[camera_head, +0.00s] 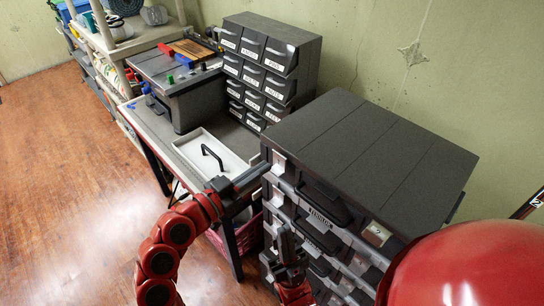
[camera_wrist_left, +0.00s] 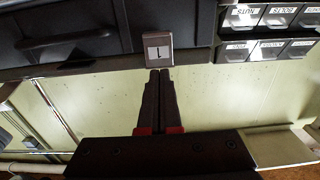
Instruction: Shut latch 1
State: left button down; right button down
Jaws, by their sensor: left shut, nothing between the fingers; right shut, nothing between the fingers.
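Latch 1 (camera_wrist_left: 158,47), a small grey square plate marked 1, sits at the edge of the dark case in the left wrist view. In the head view, latch 1 (camera_head: 279,161) is at the left end of the case's front, partly behind my left gripper. My left gripper (camera_head: 262,170) is shut and empty, its tips close to that corner. In the wrist view, its fingers (camera_wrist_left: 159,74) end just at the latch's lower edge; I cannot tell whether they touch. I cannot tell how far the latch stands out. My right gripper (camera_head: 284,234) is shut and empty before the case's front.
The dark grey case (camera_head: 375,150) has a front handle (camera_head: 325,203) and a second latch (camera_head: 376,233) on the right. A labelled drawer cabinet (camera_head: 268,70) stands behind. A white tray with a black handle (camera_head: 225,165) lies left of the case. The wooden floor at left is clear.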

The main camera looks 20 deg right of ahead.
pick_arm(q)
jog(key=shift+b+v, duration=0.75)
jog(key=shift+v, duration=0.95)
jog(key=b+v, duration=0.4)
jog(key=v, duration=1.3)
jog(key=shift+a, duration=0.2)
